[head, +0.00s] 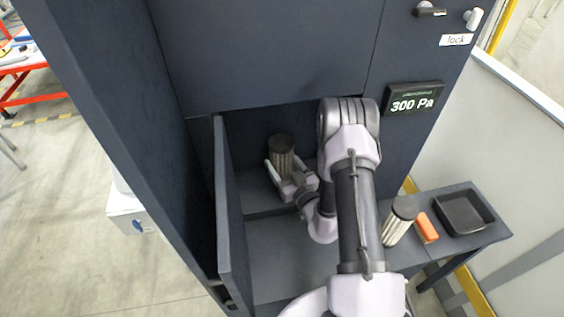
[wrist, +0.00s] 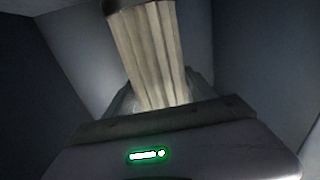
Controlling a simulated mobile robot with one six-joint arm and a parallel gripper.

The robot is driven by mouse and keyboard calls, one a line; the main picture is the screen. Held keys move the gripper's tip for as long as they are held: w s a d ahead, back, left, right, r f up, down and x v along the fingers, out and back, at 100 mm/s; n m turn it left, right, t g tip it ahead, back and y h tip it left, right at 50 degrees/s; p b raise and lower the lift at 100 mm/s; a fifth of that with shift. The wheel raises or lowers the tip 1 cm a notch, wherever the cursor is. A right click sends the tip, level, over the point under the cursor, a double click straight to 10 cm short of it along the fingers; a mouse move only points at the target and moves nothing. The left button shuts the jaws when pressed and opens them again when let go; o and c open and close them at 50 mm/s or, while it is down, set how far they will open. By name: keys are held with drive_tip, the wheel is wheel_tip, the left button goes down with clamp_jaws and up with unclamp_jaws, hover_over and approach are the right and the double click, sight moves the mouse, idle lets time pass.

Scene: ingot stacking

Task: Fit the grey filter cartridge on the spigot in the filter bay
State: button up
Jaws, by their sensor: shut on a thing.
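A filter cartridge (head: 281,160) with pleated, dull beige-grey sides and a dark cap stands about upright inside the open filter bay (head: 262,200). My gripper (head: 285,178) is shut on its lower part, reaching in from the right. In the wrist view the pleated cartridge (wrist: 150,55) rises from between the fingers, leaning slightly left. Its lower end is hidden behind the gripper body. The spigot is not visible, and I cannot tell whether the cartridge touches it.
The open door (head: 230,210) stands close left of my gripper. On the side shelf at right are a second pleated cartridge (head: 396,228), an orange object (head: 427,228) and a black tray (head: 482,222). A display (head: 413,102) reads 300 Pa. A latch (head: 430,10) sits above the "lock" label.

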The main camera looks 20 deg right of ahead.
drive_tip(key=shift+f, duration=1.7)
idle(2.3)
idle(0.3)
drive_tip(key=o, duration=1.7)
wheel_tip(320, 180, up, 2)
drive_tip(key=shift+r+p, duration=0.1)
drive_tip(key=shift+p, duration=0.8)
drive_tip(key=o, duration=0.5)
